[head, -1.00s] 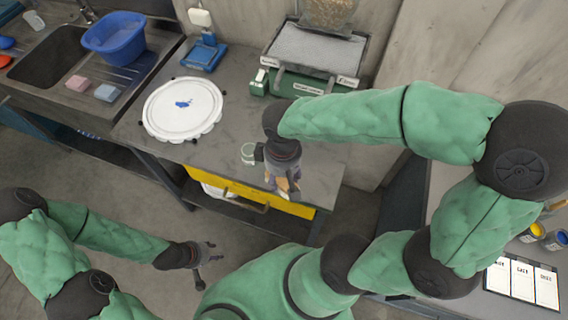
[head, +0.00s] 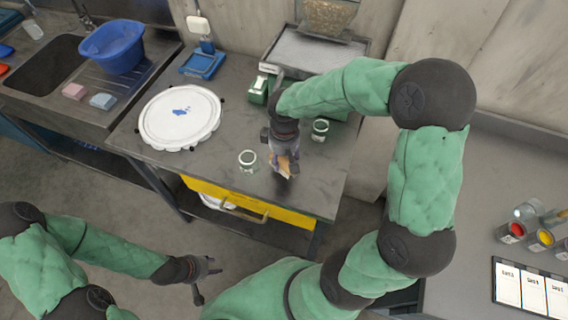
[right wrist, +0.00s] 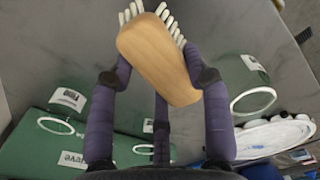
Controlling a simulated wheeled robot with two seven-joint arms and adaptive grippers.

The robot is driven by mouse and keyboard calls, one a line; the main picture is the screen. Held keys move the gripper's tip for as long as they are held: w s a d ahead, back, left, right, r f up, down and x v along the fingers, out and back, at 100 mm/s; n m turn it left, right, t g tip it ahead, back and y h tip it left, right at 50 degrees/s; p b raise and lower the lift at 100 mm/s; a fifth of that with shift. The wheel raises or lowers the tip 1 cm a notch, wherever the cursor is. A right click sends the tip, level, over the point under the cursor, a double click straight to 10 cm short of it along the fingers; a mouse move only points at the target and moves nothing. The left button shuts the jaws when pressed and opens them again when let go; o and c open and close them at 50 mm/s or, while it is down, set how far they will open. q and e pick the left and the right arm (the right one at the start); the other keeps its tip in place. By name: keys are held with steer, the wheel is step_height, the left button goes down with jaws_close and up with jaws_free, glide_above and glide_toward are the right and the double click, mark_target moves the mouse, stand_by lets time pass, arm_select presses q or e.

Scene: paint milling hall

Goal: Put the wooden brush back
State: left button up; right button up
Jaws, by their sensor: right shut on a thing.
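The wooden brush (head: 284,166) is in my right gripper (head: 283,158), held above the front part of the grey bench. In the right wrist view the brush (right wrist: 158,60) shows its smooth tan wooden back, with white bristle tufts at its far end and side. The purple fingers of my right gripper (right wrist: 160,80) are closed around it from both sides. The gap between brush and bench top is hard to judge. My left gripper (head: 207,279) is empty, with its fingers spread, low over the floor in front of the bench.
One glass jar (head: 248,161) stands left of my right gripper, another jar (head: 320,129) to its right. A white round lid (head: 180,117) lies further left. Paint jars (head: 541,239) and cards (head: 533,287) are on the right table.

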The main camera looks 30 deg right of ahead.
mark_target(284, 162)
steer(key=shift+w+d+f+b, duration=0.15)
steer(key=shift+f+b, duration=0.4)
steer(key=shift+f, duration=1.25)
steer(key=shift+f, duration=0.1)
steer(key=shift+f, duration=0.1)
steer(key=o, duration=1)
steer(key=shift+w+r, duration=0.1)
steer(key=shift+r, duration=0.4)
step_height(284, 162, up, 11)
steer(key=p, duration=0.3)
steer(key=shift+r, duration=0.2)
